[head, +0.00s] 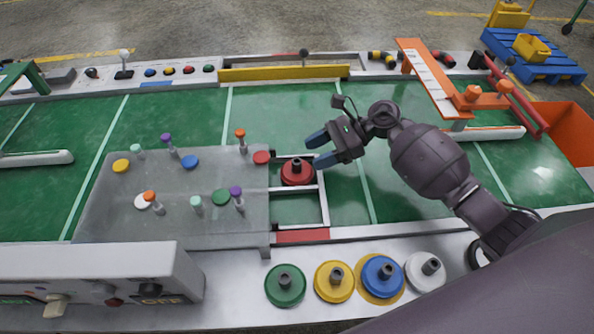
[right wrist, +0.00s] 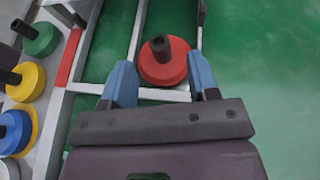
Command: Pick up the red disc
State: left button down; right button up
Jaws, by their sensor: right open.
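The red disc (head: 297,172) with a dark upright knob lies in a white-framed bay on the green surface, right of the grey plate. In the right wrist view the red disc (right wrist: 163,62) lies just beyond my fingertips, roughly between their lines. My right gripper (head: 318,150) is open and empty, above and to the right of the disc in the head view. Its blue fingers (right wrist: 162,80) stand apart in the right wrist view. I cannot tell the exact height above the disc. My left gripper is not in view.
Green (head: 285,285), yellow (head: 334,281), blue (head: 382,276) and white (head: 425,271) knobbed discs stand along the near ledge. The grey plate (head: 110,215) holds several pegs and small discs. White frame bars (head: 323,205) border the bay. Green surface right of it is clear.

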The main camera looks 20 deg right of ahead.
aim_at(298, 161)
jog(key=shift+r+x, duration=0.2)
jog(key=shift+x, duration=2.15)
grip_shut()
